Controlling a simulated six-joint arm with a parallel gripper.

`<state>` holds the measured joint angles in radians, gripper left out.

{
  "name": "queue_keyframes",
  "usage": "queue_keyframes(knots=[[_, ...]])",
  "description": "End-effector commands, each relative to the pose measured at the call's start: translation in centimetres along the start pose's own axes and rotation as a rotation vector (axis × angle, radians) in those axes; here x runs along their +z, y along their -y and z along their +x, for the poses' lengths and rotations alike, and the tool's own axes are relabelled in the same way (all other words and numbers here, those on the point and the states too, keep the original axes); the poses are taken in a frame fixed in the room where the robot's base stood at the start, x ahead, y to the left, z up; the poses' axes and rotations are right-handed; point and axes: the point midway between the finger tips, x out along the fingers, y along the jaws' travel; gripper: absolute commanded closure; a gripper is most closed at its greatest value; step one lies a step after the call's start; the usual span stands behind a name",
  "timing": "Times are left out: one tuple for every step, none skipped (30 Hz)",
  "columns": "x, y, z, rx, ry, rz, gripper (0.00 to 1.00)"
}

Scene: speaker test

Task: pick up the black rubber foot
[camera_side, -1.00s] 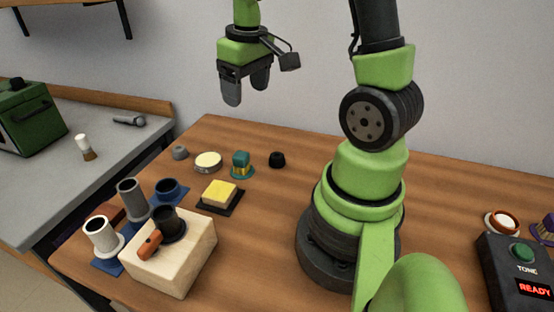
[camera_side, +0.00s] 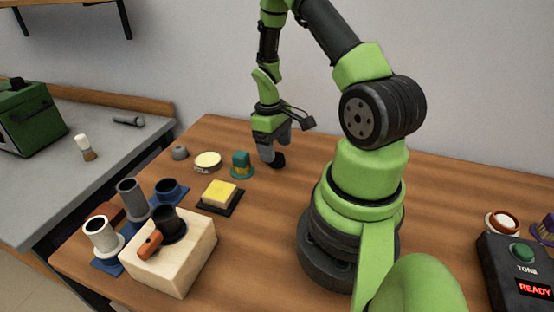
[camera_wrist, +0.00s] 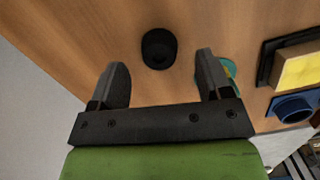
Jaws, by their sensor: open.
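The black rubber foot (camera_wrist: 159,48) is a small dark round piece with a dimple in its top. It stands on the wooden table, ahead of and between my fingertips in the wrist view. My gripper (camera_wrist: 160,74) is open, with nothing between its fingers. In the side view my gripper (camera_side: 272,152) is low over the table at the foot. There the foot (camera_side: 278,161) is partly hidden behind the fingers. I cannot tell in the side view whether the fingers touch it.
A teal and yellow piece (camera_side: 241,165) stands close to the left of my gripper. A cream disc (camera_side: 208,161), a grey knob (camera_side: 180,153) and a yellow block on a dark pad (camera_side: 219,194) are farther left. The table (camera_side: 270,220) in front is clear.

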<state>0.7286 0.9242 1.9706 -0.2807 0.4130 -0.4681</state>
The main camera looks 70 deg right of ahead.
Motion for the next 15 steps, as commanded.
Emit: queue_keyframes(knots=[[0.0, -0.1, 0.9, -0.003, 0.004, 0.000, 0.28], [0.0, -0.1, 1.3, -0.002, 0.004, -0.001, 0.28], [0.0, -0.1, 1.9, -0.002, 0.003, 0.000, 0.28], [0.0, -0.1, 2.2, -0.002, 0.002, 0.000, 0.28], [0.0, -0.1, 2.4, -0.002, 0.001, 0.000, 0.28], [-0.1, -0.1, 2.7, -0.002, 0.000, 0.000, 0.28], [-0.1, -0.1, 2.8, -0.001, 0.000, 0.000, 0.28], [-0.1, -0.1, 2.9, -0.001, -0.001, 0.001, 0.28], [-0.1, -0.1, 2.9, -0.001, -0.001, 0.001, 0.28], [-0.1, -0.1, 2.9, -0.001, -0.001, 0.001, 0.28], [-0.1, -0.1, 2.9, -0.001, -0.002, 0.001, 0.28], [-0.1, -0.1, 2.9, -0.001, -0.002, 0.001, 0.28], [-0.1, -0.1, 2.9, -0.001, -0.002, 0.001, 0.28], [-0.1, -0.1, 2.9, -0.001, -0.002, 0.001, 0.28], [-0.1, -0.1, 2.9, -0.001, -0.002, 0.000, 0.37]])
